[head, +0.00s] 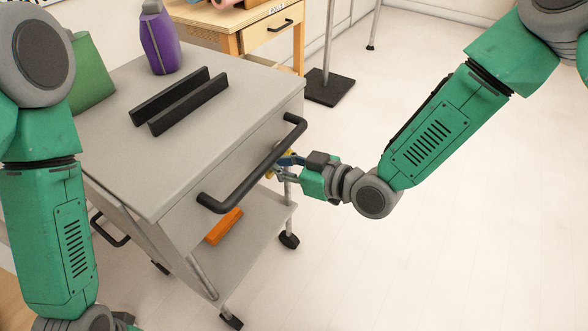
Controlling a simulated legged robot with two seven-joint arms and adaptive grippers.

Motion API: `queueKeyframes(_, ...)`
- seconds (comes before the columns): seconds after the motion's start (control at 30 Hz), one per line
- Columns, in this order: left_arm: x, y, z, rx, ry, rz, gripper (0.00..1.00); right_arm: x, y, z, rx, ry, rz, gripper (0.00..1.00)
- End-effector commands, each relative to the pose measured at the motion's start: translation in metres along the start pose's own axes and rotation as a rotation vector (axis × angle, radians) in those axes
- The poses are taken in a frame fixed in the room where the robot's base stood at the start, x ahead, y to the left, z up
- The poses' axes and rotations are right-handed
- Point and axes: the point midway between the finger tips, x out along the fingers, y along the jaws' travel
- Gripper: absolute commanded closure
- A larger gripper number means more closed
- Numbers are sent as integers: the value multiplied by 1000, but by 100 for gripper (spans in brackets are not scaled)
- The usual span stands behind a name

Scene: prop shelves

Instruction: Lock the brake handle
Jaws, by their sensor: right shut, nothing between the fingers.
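A grey cart (190,115) stands in front of me, with a black push handle (255,165) along its right side. My right gripper (280,166) is at that side, just beyond the middle of the push handle. Its fingers are shut and hold nothing. A small yellow part (271,174) shows by the fingertips; I cannot tell whether it is the brake handle or part of the gripper. No brake handle can be made out clearly.
On the cart top are two black rails (180,101), a purple bottle (160,38) and a green object (92,75). An orange item (224,226) lies on the lower shelf. A wooden drawer unit (240,30) and a pole base (329,87) stand behind. The floor at right is clear.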

Motion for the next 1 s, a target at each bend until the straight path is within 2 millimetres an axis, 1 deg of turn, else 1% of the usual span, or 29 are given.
queueKeyframes(0.1, 1, 0, 0, 0, 0, 0, 62, 5, 0, 0, 0, 1, 0, 100)
queueKeyframes(0.57, 1, 0, 0, 0, 1, 0, 62, 5, 0, 0, -16, 0, 4, 100)
queueKeyframes(0.77, 0, 0, 0, 0, 1, 0, 62, 7, -3, 5, -93, 0, 21, 100)
queueKeyframes(1.0, 0, 0, 0, 0, 1, 0, 62, 10, -6, 16, -261, -1, 63, 100)
